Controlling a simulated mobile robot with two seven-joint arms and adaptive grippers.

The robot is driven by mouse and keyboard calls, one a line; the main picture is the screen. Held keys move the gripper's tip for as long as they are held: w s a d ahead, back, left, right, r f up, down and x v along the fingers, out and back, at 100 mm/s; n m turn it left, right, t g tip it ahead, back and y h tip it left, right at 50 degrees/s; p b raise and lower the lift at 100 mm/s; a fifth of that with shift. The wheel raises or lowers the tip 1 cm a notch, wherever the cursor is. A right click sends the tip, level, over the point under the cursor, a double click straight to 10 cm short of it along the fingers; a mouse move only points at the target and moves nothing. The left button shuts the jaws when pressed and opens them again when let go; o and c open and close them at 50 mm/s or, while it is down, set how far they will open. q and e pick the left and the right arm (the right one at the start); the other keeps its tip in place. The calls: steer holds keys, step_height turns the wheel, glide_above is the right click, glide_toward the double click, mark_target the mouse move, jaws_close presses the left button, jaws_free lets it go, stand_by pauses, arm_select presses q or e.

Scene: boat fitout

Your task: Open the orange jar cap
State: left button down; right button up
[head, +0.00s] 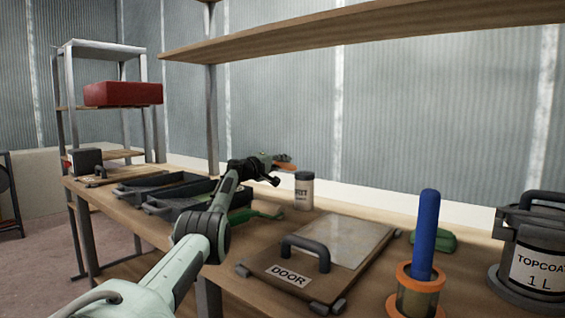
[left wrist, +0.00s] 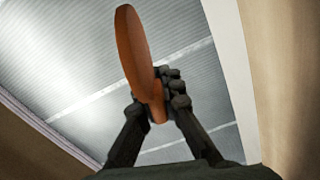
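The orange cap (left wrist: 143,62) is a thin disc seen nearly edge-on, pinched between the fingertips of my left gripper (left wrist: 162,100) in the left wrist view. In the head view, my left gripper (head: 275,170) is above the bench, and the orange cap (head: 284,164) shows as a small orange piece at its tip. A pale jar (head: 304,192) with a dark-lettered label stands upright on the bench, just right of and below the gripper. The cap is apart from the jar. The jar's opening is too small to make out. My right gripper is not in view.
A board marked DOOR (head: 335,250) with a dark handle lies in front of the jar. A blue cylinder (head: 425,235) stands in an orange-rimmed holder (head: 419,280). A TOPCOAT can (head: 530,255) is at right. Dark trays (head: 165,187) lie left. A shelf (head: 370,30) hangs above.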

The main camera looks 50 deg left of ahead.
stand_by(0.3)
arm_select(q)
steer(key=c, duration=1.6)
jaws_free()
step_height(320, 180, up, 10)
steer(key=shift+f, duration=0.1)
